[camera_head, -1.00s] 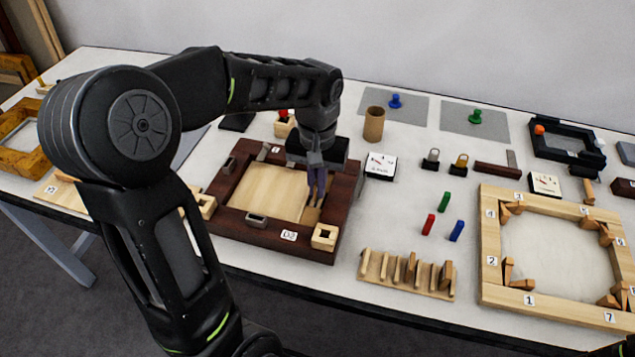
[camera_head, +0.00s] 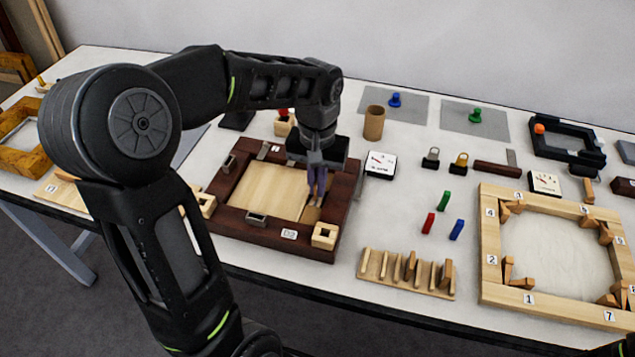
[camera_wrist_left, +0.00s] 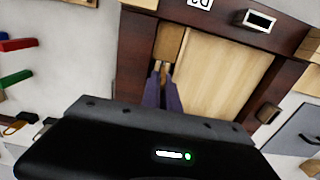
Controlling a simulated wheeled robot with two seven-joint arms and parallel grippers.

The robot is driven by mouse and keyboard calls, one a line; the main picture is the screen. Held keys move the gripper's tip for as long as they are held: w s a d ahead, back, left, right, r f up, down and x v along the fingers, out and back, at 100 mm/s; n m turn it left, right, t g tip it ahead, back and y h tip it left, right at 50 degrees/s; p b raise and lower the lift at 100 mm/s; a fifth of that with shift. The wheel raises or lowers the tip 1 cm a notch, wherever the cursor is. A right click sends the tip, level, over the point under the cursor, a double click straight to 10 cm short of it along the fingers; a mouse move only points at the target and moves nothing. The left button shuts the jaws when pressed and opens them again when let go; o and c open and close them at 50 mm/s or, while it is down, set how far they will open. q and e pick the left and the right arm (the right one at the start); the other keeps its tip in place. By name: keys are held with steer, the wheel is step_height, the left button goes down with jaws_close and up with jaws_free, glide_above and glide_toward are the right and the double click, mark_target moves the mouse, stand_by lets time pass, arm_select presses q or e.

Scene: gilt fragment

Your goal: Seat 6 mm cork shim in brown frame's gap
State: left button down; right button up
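The brown frame (camera_head: 278,243), labelled 02, lies on the table with a pale wooden panel (camera_head: 265,190) inside. A narrow tan-brown gap (camera_head: 311,214) runs between the panel and the frame's right rail; it also shows in the left wrist view (camera_wrist_left: 169,42). My left gripper (camera_head: 315,203) points down over this gap, its purple fingers close together. In the left wrist view its fingertips (camera_wrist_left: 160,68) sit at the gap's strip. I cannot tell whether a thin cork shim is between them or lies below.
A rack (camera_head: 405,278) with several wooden pieces stands right of the brown frame. A light numbered frame (camera_head: 490,260) lies at right.

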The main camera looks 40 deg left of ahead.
arm_select(q)
steer(key=shift+f+b, duration=0.6)
steer(key=shift+f, duration=0.25)
stand_by(0.7)
steer(key=shift+r, duration=0.1)
steer(key=shift+r+p, duration=0.5)
steer(key=shift+f+b, duration=0.35)
steer(key=shift+f, duration=0.25)
stand_by(1.6)
steer(key=c, duration=1.5)
jaws_free()
steer(key=shift+c, duration=0.2)
steer(key=shift+w+r, duration=0.1)
steer(key=shift+r, duration=0.3)
step_height(320, 180, up, 7)
steer(key=shift+r, duration=0.1)
steer(key=shift+s, duration=0.2)
